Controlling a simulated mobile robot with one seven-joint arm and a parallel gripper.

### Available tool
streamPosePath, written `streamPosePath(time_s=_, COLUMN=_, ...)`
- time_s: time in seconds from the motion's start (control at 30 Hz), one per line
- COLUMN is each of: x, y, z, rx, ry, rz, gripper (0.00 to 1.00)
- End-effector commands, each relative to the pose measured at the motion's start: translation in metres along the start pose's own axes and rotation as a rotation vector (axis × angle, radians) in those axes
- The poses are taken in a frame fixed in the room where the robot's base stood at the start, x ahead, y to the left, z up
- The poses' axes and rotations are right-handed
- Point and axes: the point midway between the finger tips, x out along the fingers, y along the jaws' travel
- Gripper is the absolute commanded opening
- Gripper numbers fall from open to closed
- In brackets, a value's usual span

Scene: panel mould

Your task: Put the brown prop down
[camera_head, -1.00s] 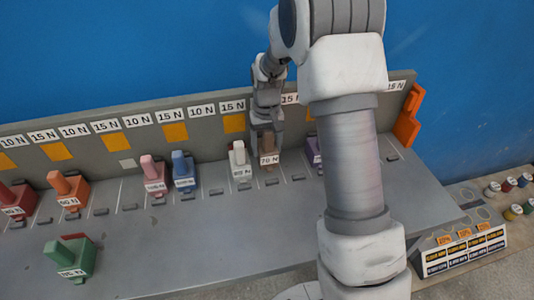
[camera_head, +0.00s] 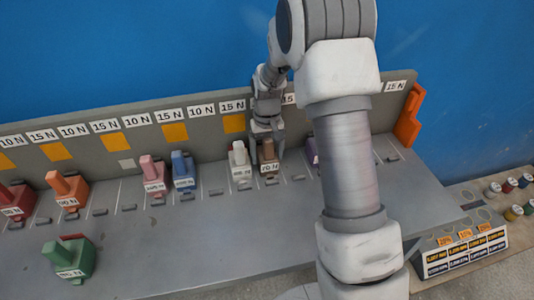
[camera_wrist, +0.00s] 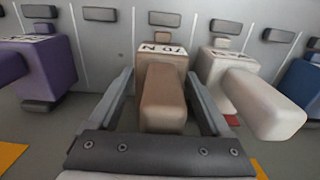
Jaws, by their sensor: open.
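The brown prop (camera_head: 268,158) stands upright on the grey bench (camera_head: 190,240), in a slot between painted lines near the back panel, with its label facing front. It also shows in the wrist view (camera_wrist: 164,95). My gripper (camera_head: 267,135) is at the brown prop from behind and above. In the wrist view its two fingers (camera_wrist: 165,100) lie on either side of the prop's upright part, with gaps between finger and prop. The gripper is open. My arm hides part of the bench to the right of the prop.
A white prop (camera_head: 239,161) stands close to the left of the brown one. A purple prop (camera_head: 311,151) stands to the right, partly behind my arm. Blue (camera_head: 183,170), pink (camera_head: 153,175), orange (camera_head: 68,190) and green (camera_head: 70,258) props stand farther left. The bench front is mostly clear.

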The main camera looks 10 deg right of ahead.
Motion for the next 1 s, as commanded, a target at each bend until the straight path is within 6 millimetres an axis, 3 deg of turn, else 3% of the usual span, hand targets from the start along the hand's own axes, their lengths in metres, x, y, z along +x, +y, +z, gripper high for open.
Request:
streamPosePath(time_s=0.5, x=-0.099, y=0.0, z=-0.001, rx=0.0, ry=0.005, rz=0.0, gripper=0.82)
streamPosePath(time_s=0.77, x=-0.125, y=0.0, z=0.002, rx=0.0, ry=0.007, rz=0.0, gripper=0.82)
streamPosePath(time_s=0.87, x=-0.141, y=0.0, z=0.01, rx=0.0, ry=0.029, rz=0.0, gripper=0.82)
streamPosePath(time_s=1.0, x=-0.177, y=0.0, z=0.037, rx=0.0, ry=0.085, rz=-0.001, gripper=0.82)
